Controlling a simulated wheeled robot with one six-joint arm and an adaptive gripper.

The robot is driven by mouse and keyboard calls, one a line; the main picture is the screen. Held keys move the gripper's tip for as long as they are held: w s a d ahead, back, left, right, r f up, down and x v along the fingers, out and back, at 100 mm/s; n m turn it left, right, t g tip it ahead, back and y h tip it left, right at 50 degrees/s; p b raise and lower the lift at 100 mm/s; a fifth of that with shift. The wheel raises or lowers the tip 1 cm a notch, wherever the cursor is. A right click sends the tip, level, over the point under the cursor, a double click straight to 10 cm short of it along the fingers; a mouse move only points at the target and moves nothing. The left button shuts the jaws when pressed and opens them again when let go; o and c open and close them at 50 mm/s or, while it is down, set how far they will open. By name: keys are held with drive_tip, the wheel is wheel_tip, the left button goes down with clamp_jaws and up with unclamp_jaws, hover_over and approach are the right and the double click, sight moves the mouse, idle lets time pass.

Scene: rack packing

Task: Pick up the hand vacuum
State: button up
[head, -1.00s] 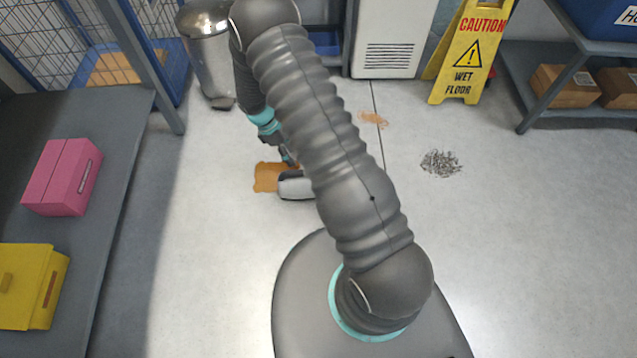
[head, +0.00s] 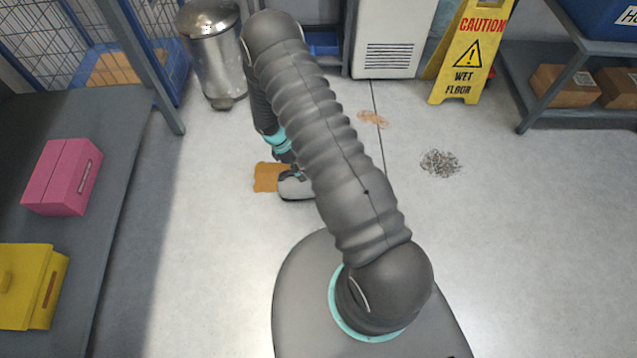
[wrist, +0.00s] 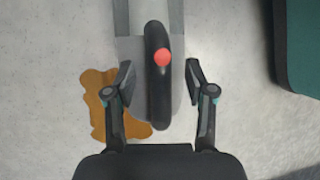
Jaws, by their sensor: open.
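The hand vacuum (wrist: 158,95) lies on the floor, grey with a black handle and a red button, between the two fingers of my gripper (wrist: 158,82) in the wrist view. My gripper is open, with a gap between each finger and the handle. In the head view the light grey body of the hand vacuum (head: 297,188) shows in part beside my arm, which hides the rest. My gripper (head: 290,174) is at its near end there, mostly hidden.
An orange-brown spill (head: 267,177) lies on the floor beside the vacuum. Another orange patch (head: 373,118) and a pile of metal bits (head: 440,163) lie to the right. A metal bin (head: 213,60) and a wet-floor sign (head: 461,55) stand behind. A grey shelf (head: 120,190) runs along the left.

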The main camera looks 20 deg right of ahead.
clamp_jaws()
drive_tip(key=shift+r, duration=0.1)
